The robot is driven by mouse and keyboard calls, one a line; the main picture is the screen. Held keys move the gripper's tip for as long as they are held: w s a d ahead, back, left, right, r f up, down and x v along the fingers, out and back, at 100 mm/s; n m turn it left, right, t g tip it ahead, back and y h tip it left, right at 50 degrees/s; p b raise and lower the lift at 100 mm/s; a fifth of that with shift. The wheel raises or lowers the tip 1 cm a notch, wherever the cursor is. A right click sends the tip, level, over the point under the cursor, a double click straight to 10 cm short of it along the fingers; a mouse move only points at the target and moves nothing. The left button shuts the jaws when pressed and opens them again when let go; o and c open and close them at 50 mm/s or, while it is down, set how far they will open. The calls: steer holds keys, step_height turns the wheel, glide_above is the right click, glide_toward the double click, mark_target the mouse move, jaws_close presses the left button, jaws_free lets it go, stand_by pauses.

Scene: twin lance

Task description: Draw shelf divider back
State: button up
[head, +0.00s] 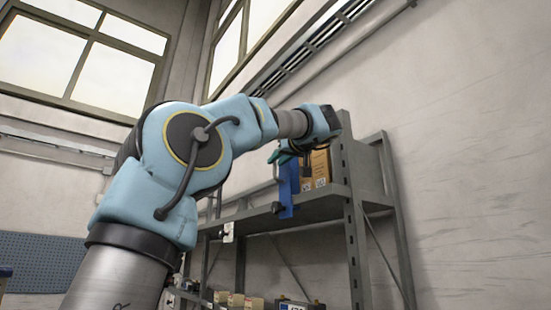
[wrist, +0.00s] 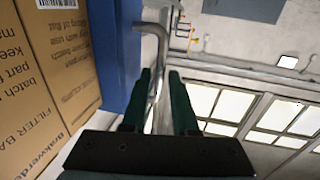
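In the head view my gripper (head: 281,156) is at the divider's upper part, small and partly hidden.
Brown cartons (head: 316,168) stand on the shelf right behind the divider; printed carton faces (wrist: 50,75) fill the wrist view's left. The grey rack (head: 352,205) has uprights close to my wrist. Small boxes (head: 236,299) sit on a lower shelf. Left of the divider is open air.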

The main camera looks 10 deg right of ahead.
steer(key=shift+x, duration=1.15)
jaws_close()
stand_by(0.6)
